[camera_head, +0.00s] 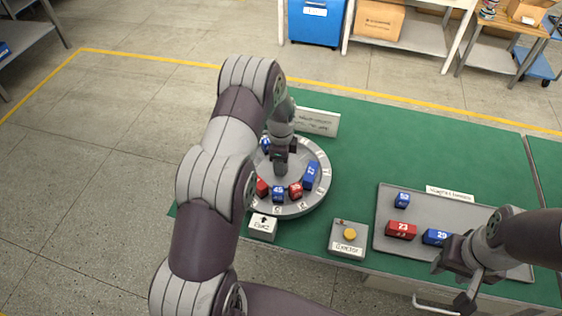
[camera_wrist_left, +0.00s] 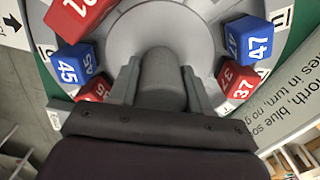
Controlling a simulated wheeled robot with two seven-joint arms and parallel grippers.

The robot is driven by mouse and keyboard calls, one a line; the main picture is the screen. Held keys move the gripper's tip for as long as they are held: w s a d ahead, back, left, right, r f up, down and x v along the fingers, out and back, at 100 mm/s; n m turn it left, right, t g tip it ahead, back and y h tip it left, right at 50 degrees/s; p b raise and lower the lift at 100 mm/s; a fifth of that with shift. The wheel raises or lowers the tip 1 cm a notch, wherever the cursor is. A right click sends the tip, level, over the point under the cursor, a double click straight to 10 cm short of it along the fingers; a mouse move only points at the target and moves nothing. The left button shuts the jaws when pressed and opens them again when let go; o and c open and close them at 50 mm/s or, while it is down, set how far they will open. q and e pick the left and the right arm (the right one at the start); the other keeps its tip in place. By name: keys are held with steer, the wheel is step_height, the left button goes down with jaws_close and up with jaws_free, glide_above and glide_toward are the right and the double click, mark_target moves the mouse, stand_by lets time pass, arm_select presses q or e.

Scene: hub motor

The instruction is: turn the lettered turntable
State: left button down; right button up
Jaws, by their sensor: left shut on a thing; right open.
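The round grey turntable (camera_head: 321,190) has letters around its rim and stands on the green table. Red and blue numbered blocks sit around it, including a blue 45 (camera_head: 278,194) and a long blue block (camera_head: 311,175). My left gripper (camera_head: 281,167) reaches down over its centre. In the left wrist view, the left fingers are shut on the grey centre knob (camera_wrist_left: 158,75), one on each side. That view also shows a blue 47 block (camera_wrist_left: 258,40) and a red 37 block (camera_wrist_left: 240,80). My right gripper (camera_head: 452,284) is open over the tray's front edge.
A grey tray (camera_head: 384,212) at the right holds a red 23 block (camera_head: 401,230) and blue blocks. A box with a yellow button (camera_head: 349,235) and an arrow marker (camera_head: 263,225) stand in front of the turntable. A sign (camera_head: 318,122) stands behind it.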

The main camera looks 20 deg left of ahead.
arm_select(q)
steer(key=shift+w+r+m+b, duration=0.15)
steer(key=shift+m+b, duration=0.25)
steer(key=shift+m, duration=3.1)
steer(key=shift+w+a+r+m+b, duration=0.1)
steer(key=shift+m+b, duration=0.2)
steer(key=shift+m, duration=0.4)
steer(key=shift+c, duration=2.4)
jaws_free()
steer(key=r+b, duration=0.2)
steer(key=r, duration=1)
steer(key=shift+s+r, duration=0.1)
steer(key=shift+s, duration=0.1)
steer(key=shift+r, duration=0.15)
